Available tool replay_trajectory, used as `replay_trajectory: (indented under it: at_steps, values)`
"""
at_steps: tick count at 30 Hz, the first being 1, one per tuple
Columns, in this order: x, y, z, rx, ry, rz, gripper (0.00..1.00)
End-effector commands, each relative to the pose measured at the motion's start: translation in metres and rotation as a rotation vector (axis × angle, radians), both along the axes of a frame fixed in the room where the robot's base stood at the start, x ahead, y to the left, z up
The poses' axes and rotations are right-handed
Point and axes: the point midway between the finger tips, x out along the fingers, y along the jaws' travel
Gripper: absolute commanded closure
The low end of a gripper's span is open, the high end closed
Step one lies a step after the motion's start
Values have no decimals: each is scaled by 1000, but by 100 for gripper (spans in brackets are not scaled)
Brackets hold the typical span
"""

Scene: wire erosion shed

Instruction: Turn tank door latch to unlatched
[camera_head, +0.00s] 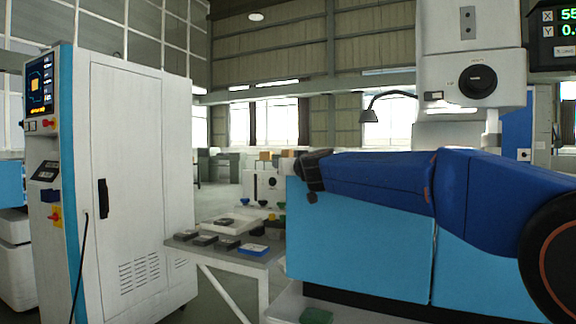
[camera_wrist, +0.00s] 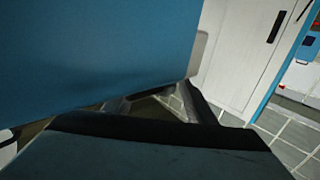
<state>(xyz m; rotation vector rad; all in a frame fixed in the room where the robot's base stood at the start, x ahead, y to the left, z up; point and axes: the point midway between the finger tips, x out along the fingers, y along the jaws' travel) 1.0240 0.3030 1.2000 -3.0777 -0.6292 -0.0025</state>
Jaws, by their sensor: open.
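The blue tank (camera_head: 355,245) fills the lower right of the head view, with a vertical seam between its front panels. Its latch cannot be made out in either view; my arm covers the upper part of the front. My gripper (camera_head: 309,177) is a small dark shape near the tank's upper left corner, open, with nothing seen in it. In the wrist view a broad blue surface (camera_wrist: 85,55), probably the tank, fills the upper left, close to the camera. A dark part of my gripper or wrist covers the bottom of that view.
A tall white cabinet (camera_head: 140,180) with a black handle stands at left. A low table (camera_head: 262,262) with a white tray and several dark blocks stands between cabinet and tank. A machine head (camera_head: 470,80) hangs above the tank. Tiled floor shows in the wrist view.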

Motion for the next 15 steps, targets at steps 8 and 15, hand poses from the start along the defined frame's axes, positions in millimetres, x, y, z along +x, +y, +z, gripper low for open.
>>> replay_trajectory:
  at_steps: [8,15]
  values:
    - [0,0,0,0,0,0,68]
    - [0,0,0,0,0,-1,90]
